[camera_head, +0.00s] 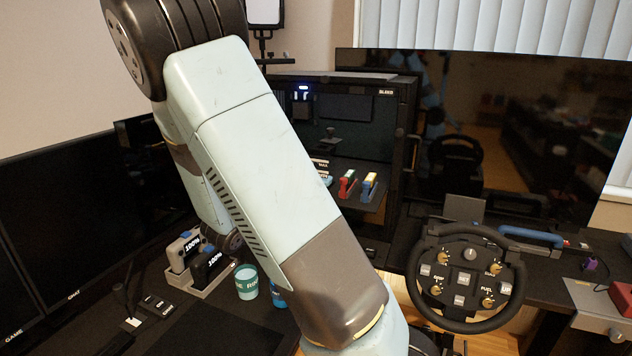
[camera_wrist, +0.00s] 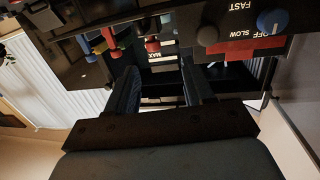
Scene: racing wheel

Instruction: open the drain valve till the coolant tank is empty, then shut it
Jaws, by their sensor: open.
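The open dark PC case (camera_head: 398,150) stands at the back middle in the head view. A white label reading MAX (camera_wrist: 163,56) shows between my fingers in the wrist view, probably on the coolant tank, whose outline and level I cannot make out. Small red (camera_head: 347,184) and blue-and-yellow (camera_head: 370,186) parts stand inside the case. In the wrist view a red part (camera_wrist: 110,37) and a red knob (camera_wrist: 152,45) lie beyond the fingertips. I cannot tell which is the drain valve. My gripper (camera_wrist: 160,82) is open and empty; my arm hides it in the head view.
A panel marked FAST and OFF SLOW with a blue knob (camera_wrist: 272,20) is at the wrist view's upper right. A steering wheel (camera_head: 465,277) stands right of my arm. A cup (camera_head: 246,282) and a charging stand (camera_head: 205,284) are left. Monitors (camera_head: 60,240) line the left.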

